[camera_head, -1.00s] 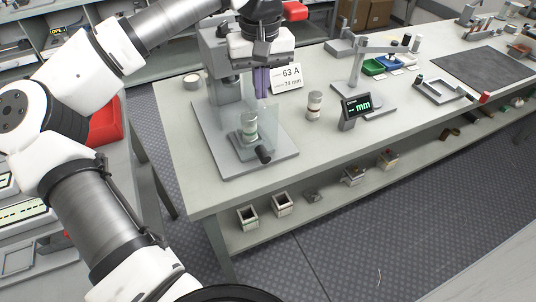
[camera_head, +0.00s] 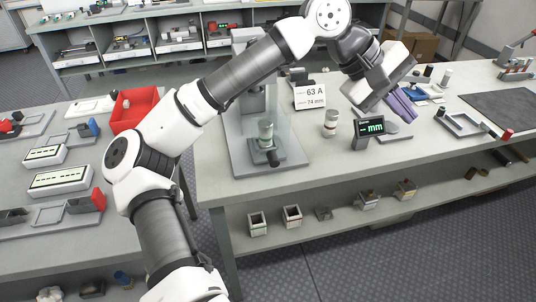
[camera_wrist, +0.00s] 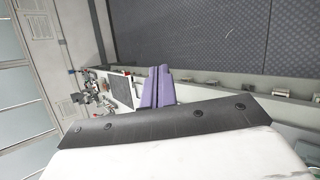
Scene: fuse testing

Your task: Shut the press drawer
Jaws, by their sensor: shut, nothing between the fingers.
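The press (camera_head: 257,103) stands on a grey base plate on the bench, and my arm hides part of its upper body. Its drawer (camera_head: 287,157) is low at the front with a black knob (camera_head: 273,159). A greenish fuse with pale end caps (camera_head: 265,135) stands upright on the drawer, beside a clear panel. I cannot tell how far out the drawer is. My gripper (camera_head: 404,106) has purple fingers and is shut and empty. It is above the bench to the right of the press, apart from the drawer. The fingers also show in the wrist view (camera_wrist: 160,72).
A sign reading 63 A, 74 mm (camera_head: 309,97), another fuse (camera_head: 330,123) and a mm display (camera_head: 370,132) stand right of the press. A grey frame (camera_head: 465,124) and a dark mat (camera_head: 506,108) lie further right. A side bench with a red bin (camera_head: 133,108) is at left.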

